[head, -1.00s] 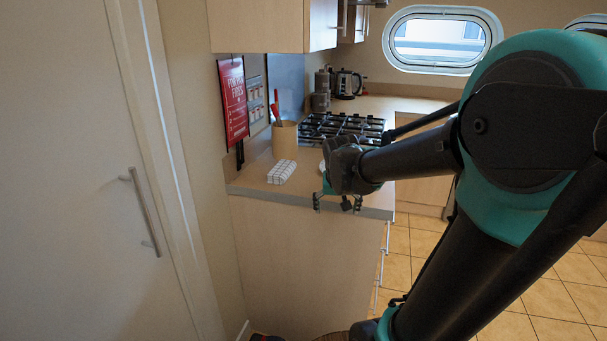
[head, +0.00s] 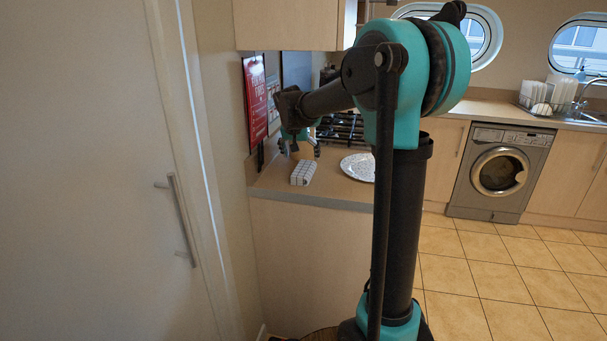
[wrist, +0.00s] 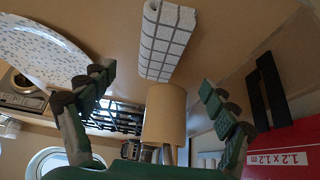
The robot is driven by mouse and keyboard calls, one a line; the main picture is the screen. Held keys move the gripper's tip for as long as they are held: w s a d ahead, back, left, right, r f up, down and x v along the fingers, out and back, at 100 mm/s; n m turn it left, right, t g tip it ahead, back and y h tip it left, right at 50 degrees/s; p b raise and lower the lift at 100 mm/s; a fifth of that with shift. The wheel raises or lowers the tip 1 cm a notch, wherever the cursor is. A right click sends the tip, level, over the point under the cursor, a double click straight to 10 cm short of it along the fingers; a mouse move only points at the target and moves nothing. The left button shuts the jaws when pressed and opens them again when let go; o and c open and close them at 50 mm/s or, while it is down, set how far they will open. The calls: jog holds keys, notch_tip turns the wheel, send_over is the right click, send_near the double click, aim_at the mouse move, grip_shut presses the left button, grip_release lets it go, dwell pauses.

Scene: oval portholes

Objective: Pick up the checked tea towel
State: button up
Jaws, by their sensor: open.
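The checked tea towel (head: 303,173) is a white folded bundle with dark grid lines, lying on the counter near its front edge in the head view. In the wrist view the towel (wrist: 167,40) is at the top centre, beyond the fingertips and not between them. My gripper (head: 298,148) hangs above the counter, just behind and above the towel in the head view. In the wrist view my gripper (wrist: 160,85) has its fingers spread wide with nothing held.
A tan utensil pot (wrist: 164,115) stands close by, between the fingers in the wrist view. A speckled plate (head: 358,166) lies right of the towel. A red sign (head: 255,100) hangs on the left wall. The gas hob (head: 340,128) is behind.

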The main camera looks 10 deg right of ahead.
aim_at(304, 169)
jog(key=x, duration=0.9)
jog(key=shift+s+f, duration=0.15)
jog(key=shift+s, duration=0.05)
jog(key=shift+c, duration=0.6)
jog(key=c, duration=1.1)
jog(key=shift+c, duration=0.2)
notch_tip(304, 169, up, 10)
jog(key=shift+r, duration=0.1)
